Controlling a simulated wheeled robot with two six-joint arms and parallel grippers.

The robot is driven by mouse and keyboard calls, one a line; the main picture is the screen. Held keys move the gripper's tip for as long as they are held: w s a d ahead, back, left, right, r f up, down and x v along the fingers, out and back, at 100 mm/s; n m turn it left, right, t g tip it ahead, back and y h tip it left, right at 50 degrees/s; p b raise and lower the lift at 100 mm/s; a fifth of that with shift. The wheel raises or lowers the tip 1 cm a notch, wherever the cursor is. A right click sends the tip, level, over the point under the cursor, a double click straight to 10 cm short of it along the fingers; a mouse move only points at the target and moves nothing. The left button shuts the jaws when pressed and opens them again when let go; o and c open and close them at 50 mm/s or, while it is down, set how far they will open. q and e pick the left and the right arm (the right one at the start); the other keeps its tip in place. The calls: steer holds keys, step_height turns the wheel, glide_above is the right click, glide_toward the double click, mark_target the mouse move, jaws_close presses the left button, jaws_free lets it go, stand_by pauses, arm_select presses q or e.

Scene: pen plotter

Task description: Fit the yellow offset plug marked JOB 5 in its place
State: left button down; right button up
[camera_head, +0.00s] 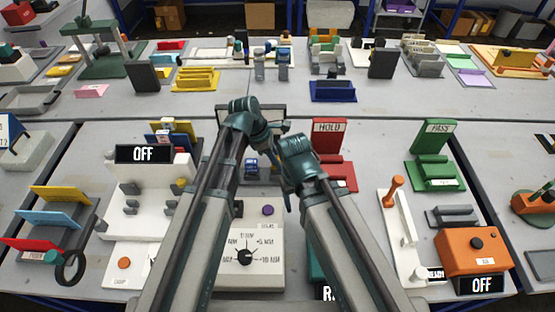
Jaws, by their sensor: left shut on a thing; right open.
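My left gripper (264,136) is the higher one, over the middle of the near table. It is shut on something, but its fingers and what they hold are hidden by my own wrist. My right gripper (288,190) is open, just below and to the right of it. I cannot make out the JOB 5 mark anywhere.
A white dial panel (262,275) and a small blue item (251,166) lie near my arms. A red HOLD stand (329,140) and green PASS stand (436,145) are to the right. An orange box (470,250) stands at front right. Bare table (385,150) lies between the stands.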

arm_select(q)
steer(key=shift+f+b, duration=0.75)
steer(key=shift+f, duration=0.1)
arm_select(e)
steer(key=shift+f, duration=0.85)
arm_select(q)
steer(key=c, duration=0.6)
jaws_free()
steer(key=shift+r, duration=0.1)
arm_select(e)
steer(key=shift+r, duration=0.1)
arm_select(q)
steer(key=shift+p+v, duration=6.45)
steer(key=shift+v, duration=0.45)
arm_select(e)
step_height(320, 180, up, 13)
steer(key=shift+f, duration=0.2)
arm_select(q)
steer(key=shift+s+a+f+m+y, duration=0.25)
steer(key=shift+s+m+y, duration=0.7)
steer(key=shift+s+m, duration=2.05)
steer(key=shift+s+a+f+m+y, duration=0.2)
steer(key=shift+s+m+y, duration=1.15)
steer(key=shift+m, duration=2.9)
steer(key=shift+s+d+f+m+y, duration=0.1)
steer(key=shift+s+f+m+y, duration=0.4)
steer(key=shift+s+m, duration=2.65)
